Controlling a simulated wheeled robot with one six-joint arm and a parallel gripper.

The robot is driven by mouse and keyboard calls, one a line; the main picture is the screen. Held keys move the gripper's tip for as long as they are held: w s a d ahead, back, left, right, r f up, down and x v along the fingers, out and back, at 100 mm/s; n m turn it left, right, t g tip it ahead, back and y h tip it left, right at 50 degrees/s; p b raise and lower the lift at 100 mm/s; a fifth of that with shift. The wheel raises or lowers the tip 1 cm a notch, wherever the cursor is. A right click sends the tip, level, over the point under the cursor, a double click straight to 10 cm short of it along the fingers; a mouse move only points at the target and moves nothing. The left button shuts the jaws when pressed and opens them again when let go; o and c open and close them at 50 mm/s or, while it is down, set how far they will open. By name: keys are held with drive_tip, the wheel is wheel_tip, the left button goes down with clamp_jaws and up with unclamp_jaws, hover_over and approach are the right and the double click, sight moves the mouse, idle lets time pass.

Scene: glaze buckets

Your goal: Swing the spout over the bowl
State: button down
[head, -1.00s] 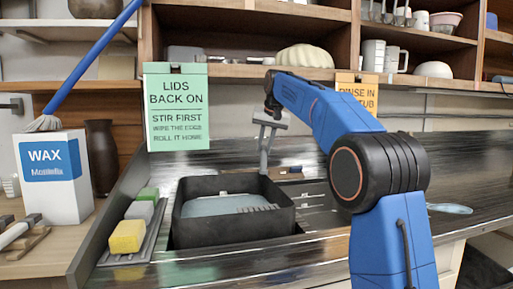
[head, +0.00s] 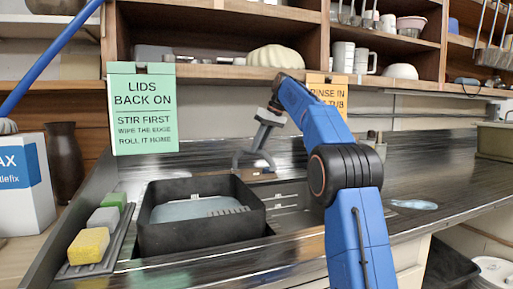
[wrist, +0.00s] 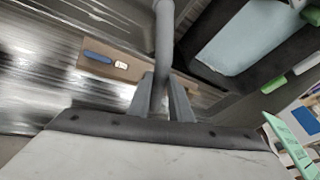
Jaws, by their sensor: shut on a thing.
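A grey pipe, the spout (wrist: 164,40), runs down the middle of the wrist view and passes between my gripper's two fingers (wrist: 164,98). My gripper is shut on it. In the head view my gripper (head: 263,134) is behind the black tub, right of its back corner. The spout (head: 242,158) shows there as a thin grey shape below the fingers; its exact ends are hard to tell. The black square tub (head: 205,238), the likely bowl, holds something pale blue-grey. The spout appears beside the tub's back right corner rather than over its middle.
A small brown board (wrist: 93,66) with a blue item lies close by the gripper. Sponges (head: 88,246) sit on a tray left of the tub. A green sign (head: 142,108) stands behind. The dark counter (head: 430,170) is mostly clear on the right.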

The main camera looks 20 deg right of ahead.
drive_tip(key=shift+w+d, duration=0.1)
drive_tip(key=shift+d, duration=0.05)
idle(0.3)
drive_tip(key=c, duration=1.6)
unclamp_jaws()
